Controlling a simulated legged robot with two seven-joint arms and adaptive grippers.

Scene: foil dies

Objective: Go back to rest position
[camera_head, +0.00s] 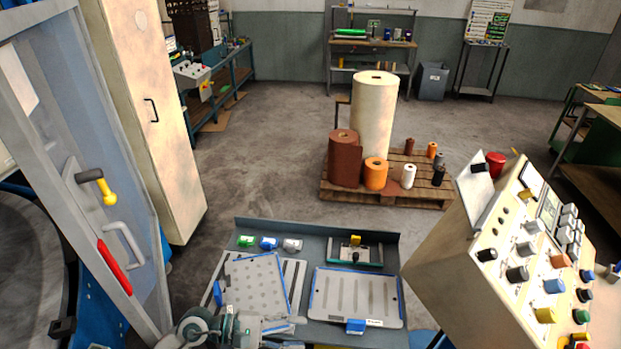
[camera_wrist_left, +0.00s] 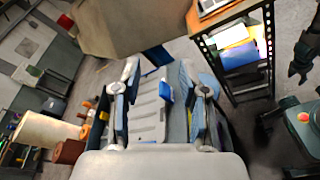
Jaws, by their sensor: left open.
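My left gripper (camera_head: 290,333) is low in the head view, by the front edge of the grey work tray (camera_head: 318,232). In the left wrist view its two fingers (camera_wrist_left: 161,108) are spread wide with nothing between them. A die plate with round dots (camera_head: 257,283) lies on the left of the tray, tilted on another plate. A slotted die plate (camera_head: 356,298) lies on the right; a blue block (camera_head: 356,326) sits at its front edge. My right gripper is not in the head view; a dark part at the wrist view's right edge may be it, too cut off to judge.
A control console (camera_head: 520,255) stands close on the right. A machine with a glass door (camera_head: 105,150) and a tall cabinet (camera_head: 150,120) stand on the left. A pallet (camera_head: 335,192) with several rolls is behind the tray, with open floor (camera_head: 265,150) around it.

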